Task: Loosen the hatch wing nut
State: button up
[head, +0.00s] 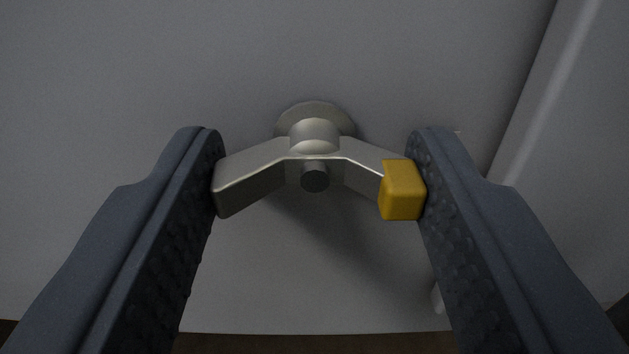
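The wing nut (314,150) is in the middle of the head view, mounted on the pale grey hatch face (290,60). It is metallic, with two wings spread left and right, and the right wing ends in a yellow tip (403,190). A dark stud end shows at its centre and a round washer (328,109) sits behind it. My gripper (316,180) has one finger on each side of the nut. The left pad appears to touch the left wing end and the right pad the yellow tip, so the fingers look shut across both wings.
A raised grey edge (550,100) runs diagonally down the right side. A small pale piece (437,298) shows beside the right finger, partly hidden. A dark brown strip lies below the panel's bottom edge. The face around the nut is clear.

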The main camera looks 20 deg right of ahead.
jog(key=shift+a+n+p, duration=0.1)
jog(key=shift+n+p, duration=0.2)
jog(key=shift+r+n+p, duration=0.15)
jog(key=shift+n+p, duration=0.65)
jog(key=shift+p, duration=0.1)
jog(key=n+p, duration=0.1)
jog(key=n, duration=0.1)
jog(key=n+p, duration=0.3)
jog(key=n, duration=0.1)
jog(key=shift+a, duration=0.25)
jog(key=n+p, duration=0.3)
jog(key=n, duration=0.2)
jog(key=shift+a+n, duration=0.1)
jog(key=shift+n, duration=0.3)
jog(key=shift+c, duration=0.2)
jog(key=n, duration=0.1)
jog(key=n+p, duration=0.1)
jog(key=n, duration=0.1)
jog(key=n+p, duration=0.1)
jog(key=shift+f+n, duration=0.3)
jog(key=shift+n, duration=0.1)
jog(key=o, duration=0.9)
jog(key=shift+f, duration=0.1)
jog(key=shift+o, duration=0.5)
